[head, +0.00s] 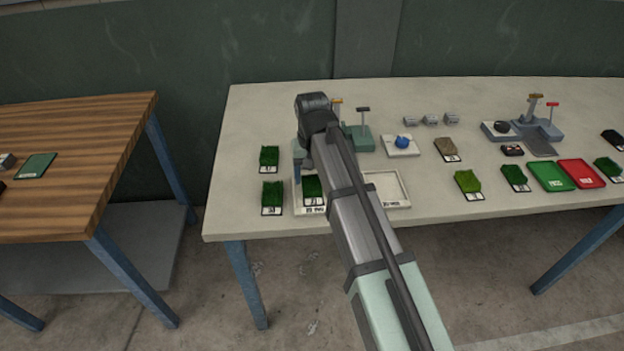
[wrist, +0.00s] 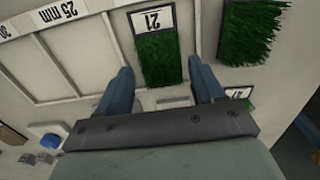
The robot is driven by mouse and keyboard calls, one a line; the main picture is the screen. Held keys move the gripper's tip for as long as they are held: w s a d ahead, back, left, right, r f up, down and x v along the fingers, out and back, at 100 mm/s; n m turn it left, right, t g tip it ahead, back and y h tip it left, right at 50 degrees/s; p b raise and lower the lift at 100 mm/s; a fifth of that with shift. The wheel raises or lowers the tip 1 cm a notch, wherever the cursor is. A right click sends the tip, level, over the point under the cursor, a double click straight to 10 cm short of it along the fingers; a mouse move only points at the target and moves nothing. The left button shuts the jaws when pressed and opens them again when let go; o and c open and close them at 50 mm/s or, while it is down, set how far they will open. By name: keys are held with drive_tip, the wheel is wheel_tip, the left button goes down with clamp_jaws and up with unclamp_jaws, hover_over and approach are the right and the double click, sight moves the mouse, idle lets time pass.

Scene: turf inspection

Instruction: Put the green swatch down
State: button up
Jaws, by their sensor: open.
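The green swatch (wrist: 160,58), a strip of grass with a white label reading 21, lies in a white tray slot at the front left of the pale table. It also shows in the head view (head: 313,186), partly hidden by my arm. My gripper (wrist: 160,68) is open, with its two blue fingers on either side of the swatch and a gap visible beside each. In the head view my arm hides most of the gripper. The slot beside it (wrist: 95,50) is empty and a label there reads 25 mm.
A blue item on a white block (head: 402,142), small grey blocks, a green tray (head: 551,177) and a red tray (head: 582,173) lie to the right. A wooden table (head: 75,150) stands apart at left.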

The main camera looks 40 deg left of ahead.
sight(312, 184)
wheel_tip(312, 184, up, 10)
drive_tip(key=shift+f, duration=0.15)
idle(0.3)
idle(0.4)
